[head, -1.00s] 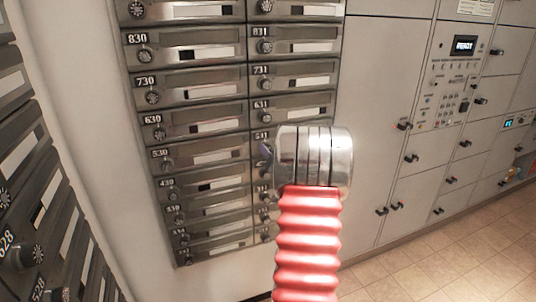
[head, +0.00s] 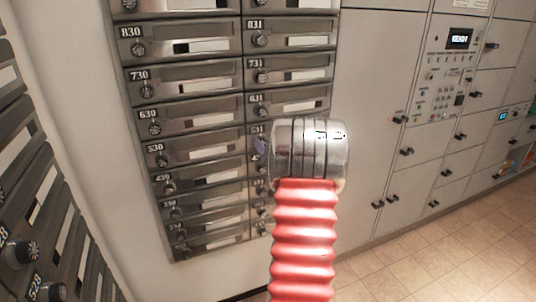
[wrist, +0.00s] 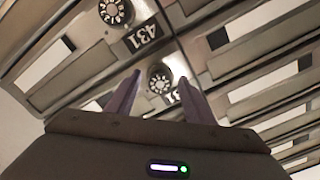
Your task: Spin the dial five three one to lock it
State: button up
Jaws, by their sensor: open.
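The mailbox wall has silver doors in two columns, each with a small round dial and a black number plate. A plate reading 431 (wrist: 141,38) is just above that dial. Another dial (wrist: 116,12) is further up. I cannot tell whether the fingers touch the dial.
Grey lockers (head: 380,110) with small handles and a lit display panel (head: 460,38) stand to the right. Another bank of mailboxes (head: 40,200) is close at the left. Tiled floor (head: 440,260) is open at lower right.

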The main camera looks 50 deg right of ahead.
jog(key=v, duration=1.3)
jog(key=shift+s+a, duration=0.15)
jog(key=shift+s, duration=0.1)
jog(key=n, duration=0.7)
jog(key=shift+s+r, duration=0.1)
jog(key=shift+r, duration=0.2)
jog(key=x, duration=1.4)
jog(key=shift+s, duration=0.1)
jog(key=shift+c, duration=0.5)
